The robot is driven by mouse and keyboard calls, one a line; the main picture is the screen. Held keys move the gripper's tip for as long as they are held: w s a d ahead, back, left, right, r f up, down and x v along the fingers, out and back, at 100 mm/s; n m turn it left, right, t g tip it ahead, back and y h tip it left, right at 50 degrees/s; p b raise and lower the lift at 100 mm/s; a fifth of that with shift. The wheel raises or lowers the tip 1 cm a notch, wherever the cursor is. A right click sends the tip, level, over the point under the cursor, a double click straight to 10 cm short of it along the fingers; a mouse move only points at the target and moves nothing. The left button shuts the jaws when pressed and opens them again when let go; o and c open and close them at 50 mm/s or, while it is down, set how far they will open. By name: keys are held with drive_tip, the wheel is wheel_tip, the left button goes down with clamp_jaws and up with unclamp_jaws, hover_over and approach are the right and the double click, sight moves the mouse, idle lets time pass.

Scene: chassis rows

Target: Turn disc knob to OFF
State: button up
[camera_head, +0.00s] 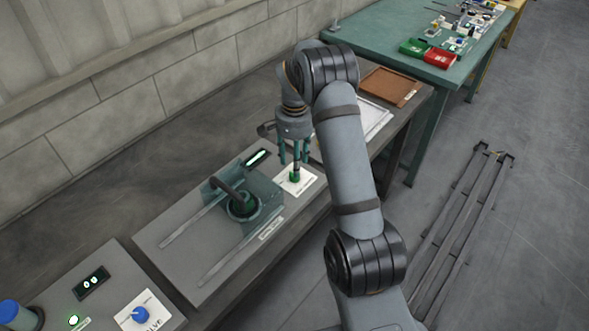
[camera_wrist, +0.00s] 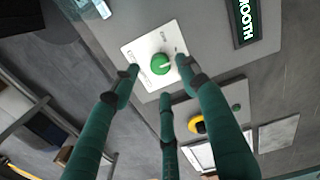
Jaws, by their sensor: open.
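A round green knob (camera_wrist: 161,64) sits on a white label plate (camera_wrist: 143,52) in the wrist view. A pale mark shows on the knob; the plate's lettering is too small to read. In the head view the knob (camera_head: 295,177) is at the right end of the middle grey chassis. My three-fingered gripper (camera_head: 294,164) points down over the knob. In the wrist view its dark green fingers (camera_wrist: 160,78) are spread around the knob, apart from it. Nothing is held.
A display (camera_wrist: 245,18) ending in "MOOTH" is beside the plate. A blue knob (camera_head: 140,314) is on the nearer chassis.

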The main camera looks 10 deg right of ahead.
drive_tip(key=shift+f, duration=2.1)
drive_tip(key=shift+c, duration=0.3)
clamp_jaws()
drive_tip(key=shift+n, duration=0.4)
drive_tip(key=n+b, duration=0.1)
drive_tip(key=n, duration=1)
drive_tip(key=shift+n, duration=0.3)
